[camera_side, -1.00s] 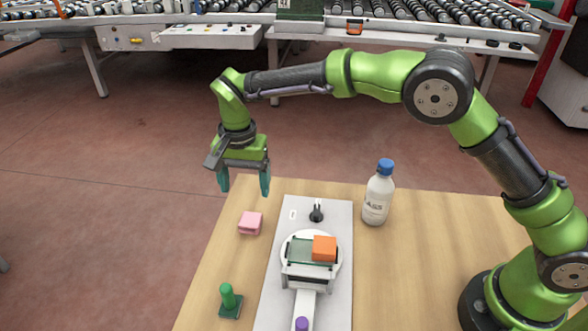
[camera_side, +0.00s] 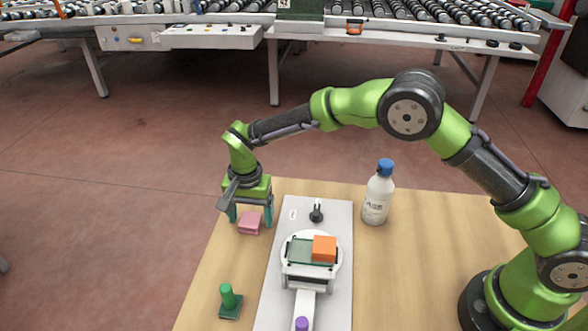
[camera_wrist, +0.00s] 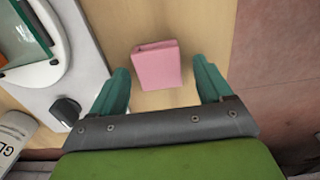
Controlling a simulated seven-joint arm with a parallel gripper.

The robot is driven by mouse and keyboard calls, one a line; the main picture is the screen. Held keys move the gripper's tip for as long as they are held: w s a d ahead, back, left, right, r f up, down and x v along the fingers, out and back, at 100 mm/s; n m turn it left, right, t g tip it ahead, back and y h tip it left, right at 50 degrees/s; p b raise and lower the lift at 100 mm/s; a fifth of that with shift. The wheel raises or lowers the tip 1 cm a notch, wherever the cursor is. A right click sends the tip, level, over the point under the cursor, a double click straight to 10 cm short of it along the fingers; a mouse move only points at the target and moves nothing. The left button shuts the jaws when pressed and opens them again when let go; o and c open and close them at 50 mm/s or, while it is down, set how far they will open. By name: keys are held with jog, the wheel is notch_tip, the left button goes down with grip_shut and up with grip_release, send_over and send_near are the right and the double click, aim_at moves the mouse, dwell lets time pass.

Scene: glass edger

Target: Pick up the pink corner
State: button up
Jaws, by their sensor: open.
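The pink corner (camera_side: 249,223) is a small block lying on the wooden table near its left edge. In the wrist view the pink corner (camera_wrist: 157,65) lies just beyond and between my fingertips, with gaps on both sides. My gripper (camera_side: 251,213) is open and points down at the pink corner, with its fingers low on either side of it. In the wrist view my gripper (camera_wrist: 160,70) shows two teal fingers spread apart with nothing held. I cannot tell how far the fingertips are above the table.
A grey-white fixture plate (camera_side: 266,292) lies right of the pink corner, bearing a round stage with glass and an orange block (camera_side: 324,248). A green-handled stamp-like piece (camera_side: 229,300) stands at front left. A blue-capped bottle (camera_side: 377,200) stands right of the plate.

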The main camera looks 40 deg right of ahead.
jog(key=c, duration=1.1)
jog(key=shift+r, duration=0.15)
